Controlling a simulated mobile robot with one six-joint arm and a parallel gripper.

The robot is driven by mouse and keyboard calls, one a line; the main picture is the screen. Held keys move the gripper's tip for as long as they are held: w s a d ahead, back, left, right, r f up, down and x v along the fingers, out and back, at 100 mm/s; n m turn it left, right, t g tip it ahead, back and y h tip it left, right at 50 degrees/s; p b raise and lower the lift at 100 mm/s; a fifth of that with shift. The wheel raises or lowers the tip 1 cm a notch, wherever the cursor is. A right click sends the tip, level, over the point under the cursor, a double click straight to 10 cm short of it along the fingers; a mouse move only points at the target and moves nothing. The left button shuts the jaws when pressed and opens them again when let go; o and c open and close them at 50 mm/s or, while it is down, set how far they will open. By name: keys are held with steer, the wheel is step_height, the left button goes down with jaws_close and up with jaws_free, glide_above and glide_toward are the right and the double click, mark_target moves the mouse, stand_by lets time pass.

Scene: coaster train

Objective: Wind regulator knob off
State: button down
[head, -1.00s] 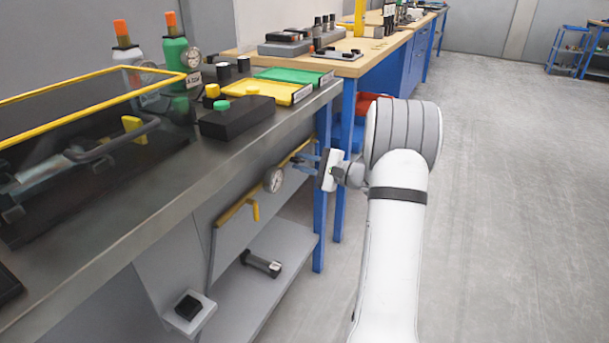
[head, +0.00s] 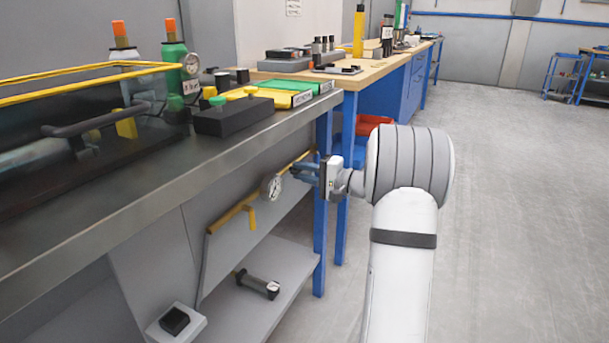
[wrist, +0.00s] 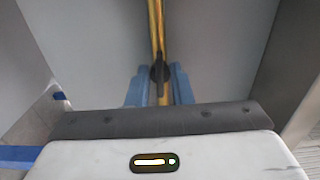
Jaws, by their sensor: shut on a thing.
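The dark regulator knob (wrist: 160,72) sits on a yellow pipe (wrist: 157,25) in the wrist view, between the two blue fingers of my gripper (wrist: 158,84). The fingers are shut on the knob. In the head view my gripper (head: 303,170) is under the bench's right end, beside the yellow pipe (head: 232,215). A round white-faced gauge (head: 271,187) is just left of the fingertips. The knob is too small and covered to make out in the head view.
The steel bench top (head: 130,185) overhangs the pipe, with a lower shelf (head: 255,312) below. A blue bench leg (head: 321,235) stands close behind my gripper. A black control box (head: 232,116) sits on top. Open floor (head: 510,220) lies to the right.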

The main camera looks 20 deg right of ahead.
steer(key=shift+d, duration=0.1)
steer(key=c, duration=1.3)
jaws_free()
steer(key=p+v, duration=0.2)
steer(key=v, duration=0.5)
steer(key=shift+s+d+p, duration=0.25)
steer(key=shift+s+p, duration=0.05)
steer(key=shift+p, duration=0.05)
